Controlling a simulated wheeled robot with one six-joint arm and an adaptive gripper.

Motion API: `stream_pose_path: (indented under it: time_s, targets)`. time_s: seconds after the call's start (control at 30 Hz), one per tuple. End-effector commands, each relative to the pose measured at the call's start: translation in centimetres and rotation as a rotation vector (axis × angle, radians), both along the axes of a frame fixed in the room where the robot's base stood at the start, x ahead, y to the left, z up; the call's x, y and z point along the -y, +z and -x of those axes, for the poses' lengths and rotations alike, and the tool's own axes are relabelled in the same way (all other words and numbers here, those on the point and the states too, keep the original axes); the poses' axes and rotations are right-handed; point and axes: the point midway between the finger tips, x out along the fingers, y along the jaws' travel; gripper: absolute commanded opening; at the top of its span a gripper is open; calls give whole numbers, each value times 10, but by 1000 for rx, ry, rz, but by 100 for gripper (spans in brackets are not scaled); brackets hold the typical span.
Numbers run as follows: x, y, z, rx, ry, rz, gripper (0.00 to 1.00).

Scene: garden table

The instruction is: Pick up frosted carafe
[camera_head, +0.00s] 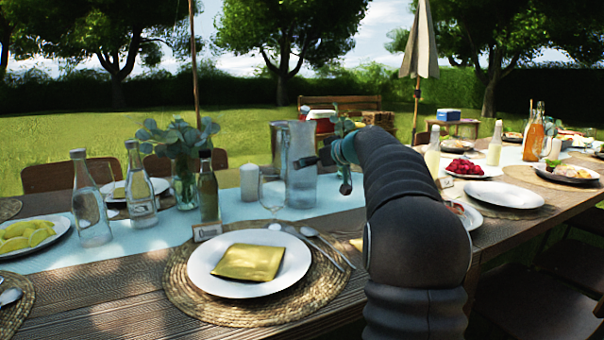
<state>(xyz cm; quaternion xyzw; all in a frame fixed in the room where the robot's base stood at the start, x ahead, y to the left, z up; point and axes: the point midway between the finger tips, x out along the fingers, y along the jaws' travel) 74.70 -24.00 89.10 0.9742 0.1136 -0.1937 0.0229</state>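The frosted carafe (291,140) is a tall, greyish, translucent jug. It stands upright on the pale blue runner, near the middle of the view. My gripper (324,174) is at the carafe's right side, at the end of my dark arm, which comes in from the lower right. One dark finger reaches left across the front of the carafe's body, and another part hangs down to the right of it. The fingers look spread apart, with nothing visibly clamped between them. Whether a finger touches the carafe I cannot tell. My arm hides part of the table behind it.
Close to the carafe stand a white candle (249,183), a glass (272,192), a dark bottle (208,190) and a vase of leaves (186,180). A plate (215,281) with a yellow napkin lies in front. Clear bottles (90,205) stand left.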

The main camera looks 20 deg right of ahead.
Motion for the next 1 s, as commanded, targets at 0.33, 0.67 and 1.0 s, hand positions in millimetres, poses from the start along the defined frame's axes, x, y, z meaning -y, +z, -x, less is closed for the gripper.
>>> stream_pose_path:
  time_s: [0.33, 0.67, 1.0]
  targets:
    - [-9, -16, -33, -2, 0, 0, 100]
    - [-11, -22, -44, 0, -2, 0, 100]
    - [-11, -22, -44, 0, -2, 0, 22]
